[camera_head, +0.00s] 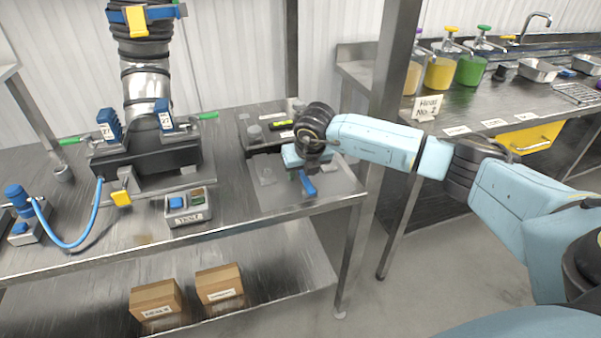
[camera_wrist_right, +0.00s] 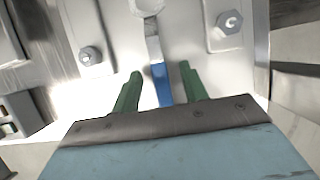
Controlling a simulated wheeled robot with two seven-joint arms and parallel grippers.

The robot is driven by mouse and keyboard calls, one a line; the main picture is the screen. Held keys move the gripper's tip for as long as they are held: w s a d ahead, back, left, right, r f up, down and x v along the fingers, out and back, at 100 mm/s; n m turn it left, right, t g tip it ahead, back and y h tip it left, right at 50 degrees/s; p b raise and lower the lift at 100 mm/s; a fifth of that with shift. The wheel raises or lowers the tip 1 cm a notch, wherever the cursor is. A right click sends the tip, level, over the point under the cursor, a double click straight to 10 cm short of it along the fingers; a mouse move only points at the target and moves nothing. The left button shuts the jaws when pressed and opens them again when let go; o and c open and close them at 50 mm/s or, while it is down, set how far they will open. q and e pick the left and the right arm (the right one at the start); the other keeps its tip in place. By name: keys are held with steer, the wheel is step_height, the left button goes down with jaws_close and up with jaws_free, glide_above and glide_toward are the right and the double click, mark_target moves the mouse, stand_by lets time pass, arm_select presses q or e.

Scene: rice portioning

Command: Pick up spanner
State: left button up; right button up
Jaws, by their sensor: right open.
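The spanner (camera_wrist_right: 159,75) has a blue handle and a pale metal shaft. In the right wrist view it lies between the two green fingers of my right gripper (camera_wrist_right: 161,72), which is open, with space on both sides of the handle. In the head view, the spanner's blue handle (camera_head: 308,185) shows just below my right gripper (camera_head: 305,169), over a metal plate on the bench. The spanner's other end is hidden there by my wrist. My left gripper is not in view.
A clamp fixture with a steel pipe (camera_head: 146,88) stands left on the metal bench (camera_head: 110,234). A dark tray (camera_head: 256,138) lies behind my right wrist. Cardboard boxes (camera_head: 219,284) sit on the lower shelf.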

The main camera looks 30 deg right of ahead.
steer(key=shift+f, duration=0.25)
stand_by(0.4)
jaws_close()
stand_by(0.4)
